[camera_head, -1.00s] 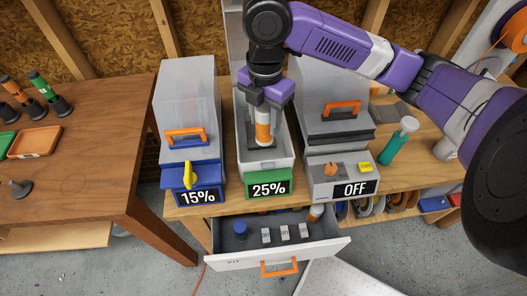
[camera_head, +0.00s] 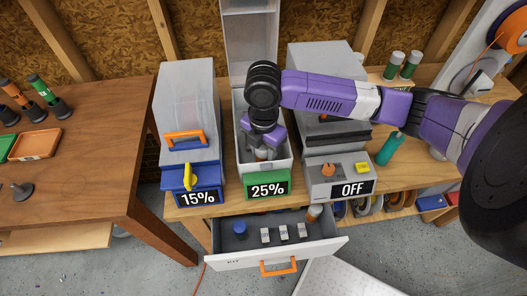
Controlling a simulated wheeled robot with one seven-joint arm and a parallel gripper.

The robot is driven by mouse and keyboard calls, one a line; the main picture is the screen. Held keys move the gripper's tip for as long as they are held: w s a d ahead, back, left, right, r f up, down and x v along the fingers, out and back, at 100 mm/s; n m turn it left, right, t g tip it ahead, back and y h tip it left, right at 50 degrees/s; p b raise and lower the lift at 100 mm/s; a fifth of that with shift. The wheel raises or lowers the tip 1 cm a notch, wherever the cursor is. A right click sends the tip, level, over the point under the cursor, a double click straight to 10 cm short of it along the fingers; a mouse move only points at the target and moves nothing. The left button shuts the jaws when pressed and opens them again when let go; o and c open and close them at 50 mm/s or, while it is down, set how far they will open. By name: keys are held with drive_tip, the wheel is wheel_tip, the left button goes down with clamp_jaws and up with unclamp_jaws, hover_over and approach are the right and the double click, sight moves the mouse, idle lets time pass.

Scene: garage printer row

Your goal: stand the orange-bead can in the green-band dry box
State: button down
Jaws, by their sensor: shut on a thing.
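The green-band dry box (camera_head: 247,168) stands in the middle of the bench with a 25% display on its front. Its lid (camera_head: 250,50) is raised behind it. My gripper (camera_head: 263,147) reaches down into the open box and is shut on the orange-bead can (camera_head: 261,155). Only a small orange part of the can shows below the jaws. The can's base is hidden, so I cannot tell whether it touches the box floor.
A blue-band dry box (camera_head: 187,125) with a 15% display is close on the left. A grey machine (camera_head: 330,165) reading OFF is close on the right. An open drawer (camera_head: 275,250) juts out below. A teal bottle (camera_head: 389,149) stands at right.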

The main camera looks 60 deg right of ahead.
drive_tip(key=shift+f, duration=0.15)
drive_tip(key=c, duration=1.1)
unclamp_jaws()
wheel_tip(320, 180, up, 12)
drive_tip(key=shift+r+b, duration=0.2)
drive_tip(key=shift+b, duration=0.55)
drive_tip(key=shift+s, duration=0.1)
